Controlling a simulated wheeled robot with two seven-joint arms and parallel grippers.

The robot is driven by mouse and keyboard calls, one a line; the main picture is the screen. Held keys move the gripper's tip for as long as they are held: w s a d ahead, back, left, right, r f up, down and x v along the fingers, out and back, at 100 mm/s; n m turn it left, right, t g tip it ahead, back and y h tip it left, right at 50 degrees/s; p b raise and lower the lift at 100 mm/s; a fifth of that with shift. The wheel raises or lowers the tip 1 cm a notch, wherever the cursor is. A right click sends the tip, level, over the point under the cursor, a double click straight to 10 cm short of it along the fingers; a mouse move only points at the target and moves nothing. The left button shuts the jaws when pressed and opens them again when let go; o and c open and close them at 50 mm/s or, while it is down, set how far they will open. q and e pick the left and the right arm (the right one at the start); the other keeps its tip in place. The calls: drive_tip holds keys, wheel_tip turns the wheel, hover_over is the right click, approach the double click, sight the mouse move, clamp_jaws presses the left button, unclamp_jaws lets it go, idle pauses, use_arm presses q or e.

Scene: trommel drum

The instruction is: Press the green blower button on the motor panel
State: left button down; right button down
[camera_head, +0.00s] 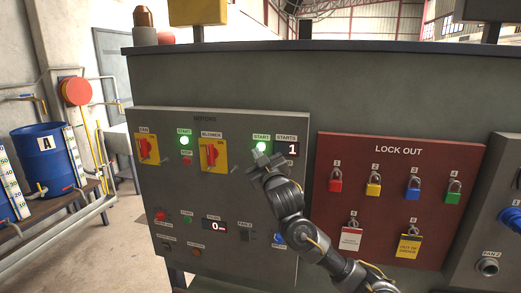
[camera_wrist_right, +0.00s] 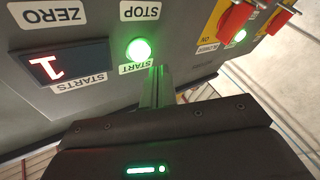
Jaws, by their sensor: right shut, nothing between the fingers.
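The grey motor panel (camera_head: 200,125) carries a yellow-and-red BLOWER switch (camera_head: 212,154). To its right is a lit green START button (camera_head: 261,146), beside a STARTS display (camera_head: 291,149) reading 1. My right gripper (camera_head: 262,160) is shut and empty just below this button, hiding the panel there. In the right wrist view, which is upside down, the lit green button (camera_wrist_right: 138,49) sits between the START and STOP labels. The shut fingers (camera_wrist_right: 157,85) point at the panel close beside the button, over part of the START label. I cannot tell whether they touch the panel. My left gripper is out of view.
A FAN switch (camera_head: 147,149) with its own lit green START button (camera_head: 184,141) and red STOP button (camera_head: 187,161) is at the panel's left. A red lockout board (camera_head: 385,150) with padlocks and tags stands right. A blue barrel (camera_head: 45,160) is far left.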

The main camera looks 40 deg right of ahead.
drive_tip(key=s+a, duration=0.2)
drive_tip(key=a, duration=0.1)
drive_tip(key=shift+a, duration=0.1)
idle(0.9)
